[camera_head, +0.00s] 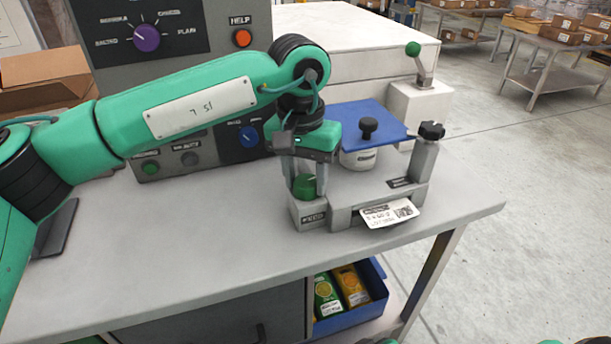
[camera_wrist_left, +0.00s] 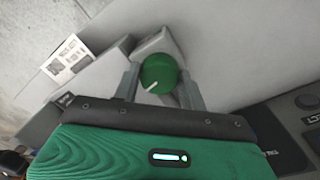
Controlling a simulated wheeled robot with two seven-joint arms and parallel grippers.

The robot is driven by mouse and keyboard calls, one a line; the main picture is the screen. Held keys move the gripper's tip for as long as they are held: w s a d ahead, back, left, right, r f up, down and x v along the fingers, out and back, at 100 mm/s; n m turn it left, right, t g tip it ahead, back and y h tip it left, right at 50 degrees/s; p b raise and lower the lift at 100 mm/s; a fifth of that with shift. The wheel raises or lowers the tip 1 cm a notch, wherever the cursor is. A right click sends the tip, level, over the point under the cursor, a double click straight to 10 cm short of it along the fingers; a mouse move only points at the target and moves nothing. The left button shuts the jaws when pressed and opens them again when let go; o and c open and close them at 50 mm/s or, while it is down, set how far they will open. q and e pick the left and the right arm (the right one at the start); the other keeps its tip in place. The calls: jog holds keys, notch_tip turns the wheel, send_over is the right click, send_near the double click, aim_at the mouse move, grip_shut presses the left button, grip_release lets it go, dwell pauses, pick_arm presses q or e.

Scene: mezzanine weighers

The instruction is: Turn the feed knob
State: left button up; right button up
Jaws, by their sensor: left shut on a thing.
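A green knob (camera_head: 305,187) sits on a small grey block at the left front corner of the bench device (camera_head: 345,196). The block's small label is too blurred to read surely. In the left wrist view the round knob (camera_wrist_left: 159,70) shows a white pointer line slanting down to the left. My left gripper (camera_head: 306,178) points down over it, with one finger on each side, shut on the knob. The fingers (camera_wrist_left: 159,84) also show in the left wrist view.
A blue plate (camera_head: 372,115) with a black knob lies over a white pot (camera_head: 358,158). A black-topped post (camera_head: 427,150) stands to the right. A printed tag (camera_head: 390,213) hangs in front. The control panel (camera_head: 165,28) stands behind my left arm. The table's front left is mostly clear.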

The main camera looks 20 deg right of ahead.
aim_at(301, 180)
pick_arm(q)
jog(key=shift+r+m, duration=0.1)
jog(key=shift+m, duration=0.4)
pick_arm(e)
jog(key=shift+a, duration=0.1)
pick_arm(q)
jog(key=o, duration=1)
jog(key=r, duration=0.4)
jog(key=r+p, duration=0.1)
jog(key=r, duration=0.8)
jog(key=shift+w+a+r, duration=0.25)
jog(key=shift+w+r, duration=0.05)
jog(key=shift+r, duration=0.05)
pick_arm(e)
jog(key=s+d+g, duration=0.1)
jog(key=s+d+r+g+h, duration=0.1)
jog(key=d, duration=0.1)
jog(key=shift+s+r, duration=0.1)
jog(key=shift+s, duration=0.15)
jog(key=shift+a, duration=0.1)
